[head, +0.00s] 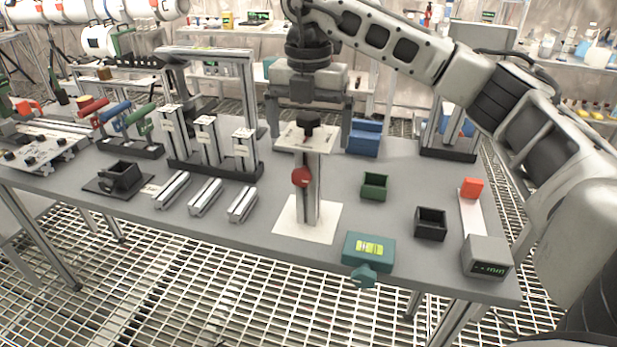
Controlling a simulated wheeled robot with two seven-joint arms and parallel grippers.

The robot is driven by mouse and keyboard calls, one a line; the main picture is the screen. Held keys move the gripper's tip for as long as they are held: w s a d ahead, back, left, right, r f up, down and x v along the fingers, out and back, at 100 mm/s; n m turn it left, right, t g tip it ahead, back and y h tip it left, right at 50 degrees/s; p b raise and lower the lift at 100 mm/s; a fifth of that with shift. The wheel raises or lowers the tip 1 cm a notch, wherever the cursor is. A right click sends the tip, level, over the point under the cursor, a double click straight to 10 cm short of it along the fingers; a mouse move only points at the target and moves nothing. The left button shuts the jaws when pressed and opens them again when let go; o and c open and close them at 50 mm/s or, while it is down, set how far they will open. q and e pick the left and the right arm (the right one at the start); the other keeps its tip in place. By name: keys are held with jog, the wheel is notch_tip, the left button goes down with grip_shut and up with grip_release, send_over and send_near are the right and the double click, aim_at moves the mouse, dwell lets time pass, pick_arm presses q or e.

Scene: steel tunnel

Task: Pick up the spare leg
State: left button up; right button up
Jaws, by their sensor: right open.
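Several silvery slotted metal legs are on the grey table; I cannot tell which is the spare one. Three short pieces lie flat near the front edge: left (171,190), middle (205,197) and right (242,205). Three longer ones stand upright in a black rack (215,170) behind them. Another upright post (312,195) stands on a white base plate, with a red knob and a top plate carrying a black knob. My right gripper (310,118) points down, open and empty, over the top of this post. Its depth relative to the post is unclear. My left gripper is not in view.
A teal box with a bubble level (369,252) sits at the front edge. Green (374,186) and black (430,223) bins and a grey display box (487,257) are right. A black holder (119,178) and coloured-handled tools (120,116) are left. A metal frame (205,55) stands behind the rack.

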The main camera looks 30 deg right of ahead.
jog(key=shift+f, duration=0.6)
jog(key=c, duration=1.9)
jog(key=shift+r, duration=0.15)
